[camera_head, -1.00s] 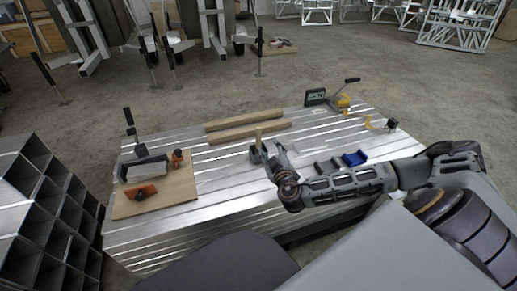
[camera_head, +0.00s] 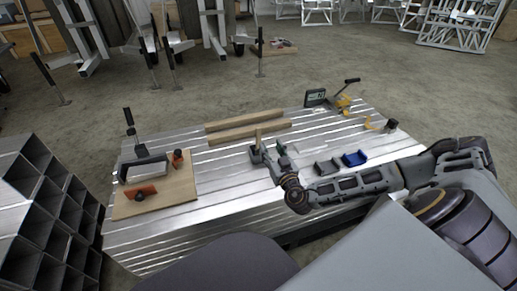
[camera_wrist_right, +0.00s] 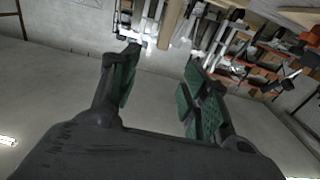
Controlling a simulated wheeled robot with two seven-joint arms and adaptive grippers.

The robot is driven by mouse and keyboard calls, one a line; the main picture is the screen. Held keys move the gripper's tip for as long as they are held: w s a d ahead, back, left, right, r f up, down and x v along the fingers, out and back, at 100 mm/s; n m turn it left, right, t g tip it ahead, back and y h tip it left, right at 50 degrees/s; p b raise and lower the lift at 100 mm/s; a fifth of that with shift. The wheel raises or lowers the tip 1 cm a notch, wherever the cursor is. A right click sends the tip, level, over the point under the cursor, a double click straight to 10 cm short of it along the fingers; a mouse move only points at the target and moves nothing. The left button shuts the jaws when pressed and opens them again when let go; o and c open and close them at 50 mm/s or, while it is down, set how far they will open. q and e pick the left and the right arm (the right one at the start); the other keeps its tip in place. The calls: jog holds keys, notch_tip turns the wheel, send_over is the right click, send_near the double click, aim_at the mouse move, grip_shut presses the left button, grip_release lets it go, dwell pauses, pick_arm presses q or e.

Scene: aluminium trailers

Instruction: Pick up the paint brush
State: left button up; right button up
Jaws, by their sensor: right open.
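A slim tan upright piece (camera_head: 258,137), which looks like the paint brush's handle, stands on the metal-topped table in the head view. Its lower end is by a small dark grey block (camera_head: 256,155); I cannot tell whether it stands in it. My right gripper (camera_head: 273,151) is open just right of and in front of it, near table height. In the right wrist view my right gripper (camera_wrist_right: 157,90) shows two green-padded fingers spread apart with nothing clearly held. I cannot make out the brush for sure there. My left gripper is not in view.
Two wooden strips (camera_head: 245,133) lie behind the brush. A wooden board (camera_head: 180,193) with a clamp and an orange tool is at left. A blue bracket (camera_head: 355,159) and a grey bracket (camera_head: 328,167) lie right of my gripper. A small display (camera_head: 315,97) stands at the back right.

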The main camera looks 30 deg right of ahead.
jog(key=b, duration=0.1)
send_near(260, 129)
jog(key=shift+a+x, duration=0.4)
jog(key=shift+x, duration=1.45)
jog(key=shift+w+d+f+b, duration=0.1)
jog(key=shift+w+d+b, duration=0.2)
jog(key=shift+w+d, duration=0.3)
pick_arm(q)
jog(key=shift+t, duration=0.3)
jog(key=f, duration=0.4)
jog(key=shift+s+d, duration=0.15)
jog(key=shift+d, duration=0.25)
pick_arm(e)
jog(key=shift+w, duration=0.3)
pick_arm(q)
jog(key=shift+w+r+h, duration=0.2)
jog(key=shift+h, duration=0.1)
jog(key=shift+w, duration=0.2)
pick_arm(e)
jog(key=shift+w, duration=0.2)
